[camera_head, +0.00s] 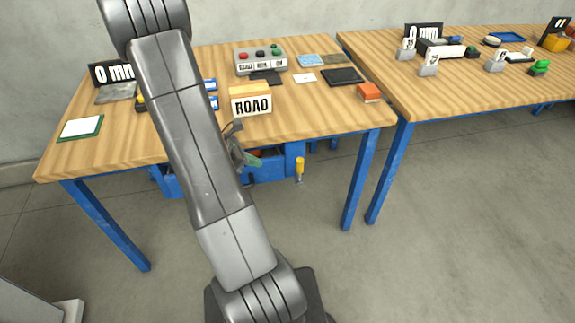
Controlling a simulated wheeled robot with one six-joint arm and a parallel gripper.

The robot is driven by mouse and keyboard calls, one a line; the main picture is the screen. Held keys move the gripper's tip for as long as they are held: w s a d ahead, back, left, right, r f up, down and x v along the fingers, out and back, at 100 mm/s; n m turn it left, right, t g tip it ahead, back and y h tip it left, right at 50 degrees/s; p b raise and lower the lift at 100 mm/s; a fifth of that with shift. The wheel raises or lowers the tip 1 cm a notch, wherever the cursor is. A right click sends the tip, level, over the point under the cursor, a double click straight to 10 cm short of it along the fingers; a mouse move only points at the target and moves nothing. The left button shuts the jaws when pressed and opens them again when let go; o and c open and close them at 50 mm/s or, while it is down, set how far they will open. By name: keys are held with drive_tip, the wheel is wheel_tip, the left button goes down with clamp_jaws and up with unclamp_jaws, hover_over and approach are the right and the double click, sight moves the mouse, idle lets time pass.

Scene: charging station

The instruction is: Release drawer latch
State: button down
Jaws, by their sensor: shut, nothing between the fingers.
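A blue drawer unit (267,168) hangs under the front edge of the left wooden table (340,115). A small yellow-handled part (299,166) hangs at its right side; I cannot tell whether it is the latch. My gripper (243,150) shows only in part, as a dark piece with green beside my arm's right edge, in front of the drawer unit. It is shut and empty. My arm hides the rest of it and the drawer's left part. I cannot tell whether it touches the drawer.
A second table (470,95) stands to the right. The floor (430,230) in front is clear.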

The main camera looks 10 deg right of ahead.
drive_tip(key=b, duration=0.1)
approach(300, 171)
wheel_tip(300, 171, down, 4)
drive_tip(key=a, duration=0.1)
drive_tip(key=shift+w+d+f, duration=0.1)
drive_tip(key=shift+w+d, duration=0.25)
drive_tip(key=shift+d, duration=0.3)
drive_tip(key=shift+w+d, duration=0.3)
drive_tip(key=shift+d, duration=0.4)
drive_tip(key=shift+w+d+f, duration=0.1)
drive_tip(key=shift+w+d, duration=0.25)
drive_tip(key=shift+d, duration=0.3)
drive_tip(key=shift+d+r, duration=0.1)
drive_tip(key=shift+r, duration=0.05)
